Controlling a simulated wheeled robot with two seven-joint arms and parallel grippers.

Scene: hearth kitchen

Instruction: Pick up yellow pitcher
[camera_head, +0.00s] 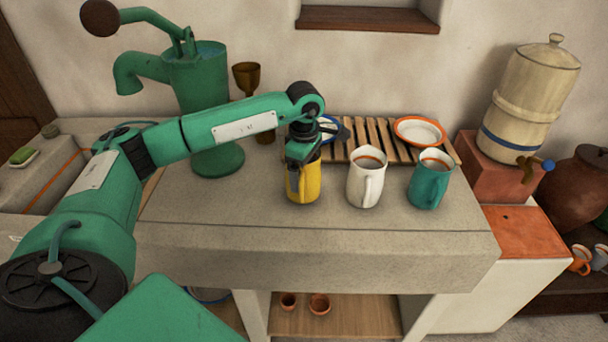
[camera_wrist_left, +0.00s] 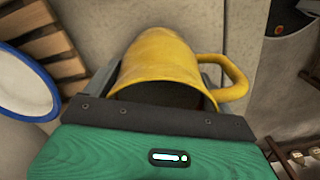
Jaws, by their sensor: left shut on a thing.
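The yellow pitcher (camera_head: 312,186) stands on the stone counter, at the left of a row with a white mug and a teal mug. My left gripper (camera_head: 303,160) comes down on it from above and is shut on it. In the left wrist view the yellow pitcher (camera_wrist_left: 165,60) lies between the two fingers, with its handle to the right. The gripper body hides part of its mouth. Whether its base touches the counter is hard to tell. My right gripper is not in view.
The white mug (camera_head: 366,180) and the teal mug (camera_head: 430,183) stand close to the right. A slatted wooden rack (camera_head: 375,135) with plates is behind. A green hand pump (camera_head: 195,80) stands at the back left. The counter front (camera_head: 250,215) is clear.

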